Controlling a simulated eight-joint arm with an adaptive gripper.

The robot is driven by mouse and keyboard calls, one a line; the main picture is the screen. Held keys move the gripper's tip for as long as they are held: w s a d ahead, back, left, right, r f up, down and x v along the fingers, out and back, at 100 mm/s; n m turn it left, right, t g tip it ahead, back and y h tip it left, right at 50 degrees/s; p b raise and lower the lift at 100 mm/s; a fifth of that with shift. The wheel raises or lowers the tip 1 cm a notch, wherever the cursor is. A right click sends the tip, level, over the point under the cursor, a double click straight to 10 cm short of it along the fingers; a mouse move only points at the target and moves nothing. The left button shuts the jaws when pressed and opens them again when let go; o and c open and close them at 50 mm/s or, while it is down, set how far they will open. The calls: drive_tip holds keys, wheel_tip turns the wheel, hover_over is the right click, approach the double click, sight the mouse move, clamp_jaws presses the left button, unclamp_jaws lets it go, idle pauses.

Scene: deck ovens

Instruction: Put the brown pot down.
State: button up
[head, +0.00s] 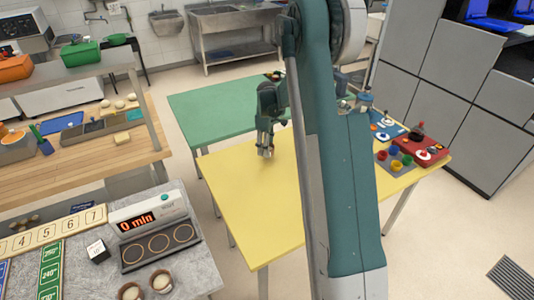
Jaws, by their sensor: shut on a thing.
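My gripper (265,153) points down over the yellow table (240,215), near its far left edge by the green table. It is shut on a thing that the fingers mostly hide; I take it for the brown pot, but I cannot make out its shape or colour. I cannot tell whether it touches the tabletop. Two small brown cups (160,281) with pale contents stand side by side on the grey counter at the lower left, well apart from my gripper.
My arm hides the yellow table's middle. A grey tray with coloured round pieces (395,163) and a red box (421,151) stand on its right. The yellow table's near left part is clear. The green table (215,105) lies behind. A timer (150,222) stands on the grey counter.

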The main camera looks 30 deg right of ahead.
drive_tip(key=shift+f, duration=1.65)
drive_tip(key=shift+f, duration=0.15)
drive_tip(key=o, duration=1)
wheel_tip(320, 180, up, 12)
drive_tip(key=shift+r+p, duration=0.15)
drive_tip(key=shift+p, duration=0.2)
